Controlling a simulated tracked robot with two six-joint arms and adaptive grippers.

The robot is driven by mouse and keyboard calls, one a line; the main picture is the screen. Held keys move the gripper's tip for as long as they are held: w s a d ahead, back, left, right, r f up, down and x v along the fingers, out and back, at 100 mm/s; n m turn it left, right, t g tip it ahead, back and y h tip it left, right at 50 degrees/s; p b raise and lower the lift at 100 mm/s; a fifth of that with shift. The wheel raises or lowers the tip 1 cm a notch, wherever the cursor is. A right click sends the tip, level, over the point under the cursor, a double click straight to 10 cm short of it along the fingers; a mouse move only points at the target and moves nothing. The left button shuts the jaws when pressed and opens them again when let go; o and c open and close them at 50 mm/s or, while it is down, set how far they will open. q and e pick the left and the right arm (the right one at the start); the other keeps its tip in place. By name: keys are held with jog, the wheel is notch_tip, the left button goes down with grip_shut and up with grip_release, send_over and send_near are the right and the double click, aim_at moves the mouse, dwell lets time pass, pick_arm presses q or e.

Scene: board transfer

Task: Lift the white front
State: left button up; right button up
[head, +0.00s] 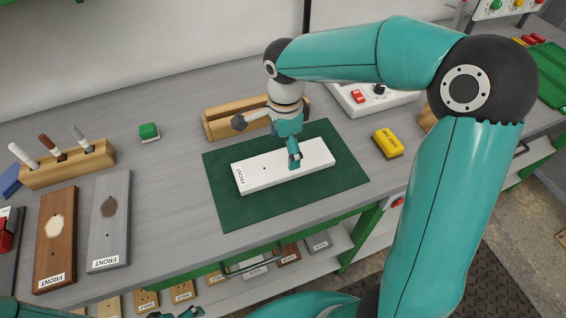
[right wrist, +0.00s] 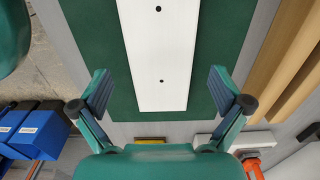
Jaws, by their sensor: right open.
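The white front (head: 260,172), a long board marked FRONT at its left end with small dark holes, lies flat on a dark green mat (head: 232,212). My right gripper (head: 294,155) hangs over the board, right of its middle, and hides a little of it. In the right wrist view the open fingers (right wrist: 161,92) stand wide on either side of the white front (right wrist: 158,45), with nothing between the pads gripped. A teal and dark part at the bottom edge of the head view looks like my left gripper (head: 182,313), mostly cut off.
A brown front (head: 52,240) and a grey front (head: 108,230) lie at left, below a wooden tool holder (head: 70,168). A wooden rack (head: 222,121) stands behind the mat. A yellow block (head: 388,143) lies right of it, a green block (head: 149,132) at back left.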

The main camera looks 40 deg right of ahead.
aim_at(283, 162)
notch_tip(283, 162, down, 5)
jog(key=shift+a+r+p, duration=0.1)
jog(key=shift+a+p, duration=0.05)
jog(key=shift+p, duration=0.25)
jog(key=shift+w, duration=0.1)
jog(key=c, duration=1.1)
jog(key=shift+r, duration=0.1)
